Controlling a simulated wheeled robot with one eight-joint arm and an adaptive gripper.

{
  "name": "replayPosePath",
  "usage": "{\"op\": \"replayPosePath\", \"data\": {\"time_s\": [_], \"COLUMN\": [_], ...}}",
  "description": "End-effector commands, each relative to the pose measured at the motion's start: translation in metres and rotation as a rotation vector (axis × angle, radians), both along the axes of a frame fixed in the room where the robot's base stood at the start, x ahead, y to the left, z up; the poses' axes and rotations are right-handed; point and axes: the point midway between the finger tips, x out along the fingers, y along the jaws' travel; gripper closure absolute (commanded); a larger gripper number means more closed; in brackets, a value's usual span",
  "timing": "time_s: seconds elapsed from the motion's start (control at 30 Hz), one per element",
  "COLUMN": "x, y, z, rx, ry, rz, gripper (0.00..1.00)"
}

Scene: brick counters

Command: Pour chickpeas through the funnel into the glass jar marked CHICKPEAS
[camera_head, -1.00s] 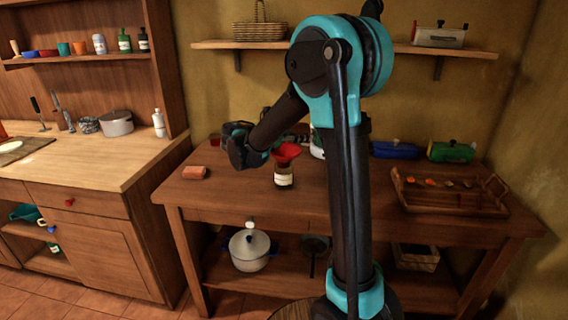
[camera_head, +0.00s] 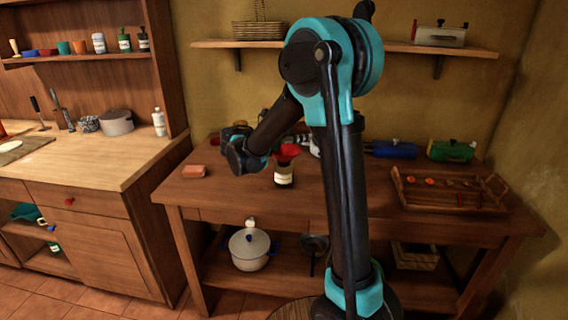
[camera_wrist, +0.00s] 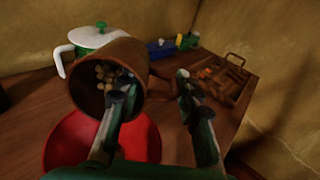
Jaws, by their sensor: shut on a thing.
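A brown scoop-like cup (camera_wrist: 130,52) with chickpeas (camera_wrist: 113,74) inside is tilted in the wrist view, its mouth toward the camera. My gripper (camera_wrist: 153,88) is shut on its handle, which runs between the fingers. The red funnel (camera_wrist: 62,135) lies below the cup's mouth. In the head view the red funnel (camera_head: 288,151) sits on the glass jar (camera_head: 283,172), which has a pale label too small to read. My gripper (camera_head: 262,158) is just left of the funnel there, and the cup cannot be made out clearly. No falling chickpeas are clear.
A wooden tray (camera_head: 440,204) stands at the right, with blue (camera_head: 393,149) and green (camera_head: 451,151) containers behind. A white and green pot (camera_wrist: 93,38) is behind the cup.

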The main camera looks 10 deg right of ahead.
Motion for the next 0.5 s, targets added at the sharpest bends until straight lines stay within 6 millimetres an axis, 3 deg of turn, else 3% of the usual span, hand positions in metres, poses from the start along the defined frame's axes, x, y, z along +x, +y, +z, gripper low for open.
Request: {"op": "replayPosePath", "data": {"time_s": [0.5], "x": [-0.0007], "y": [0.0011], "z": [-0.002], "rx": [-0.032], "ry": [-0.013], "rz": [0.0], "gripper": [1.0]}}
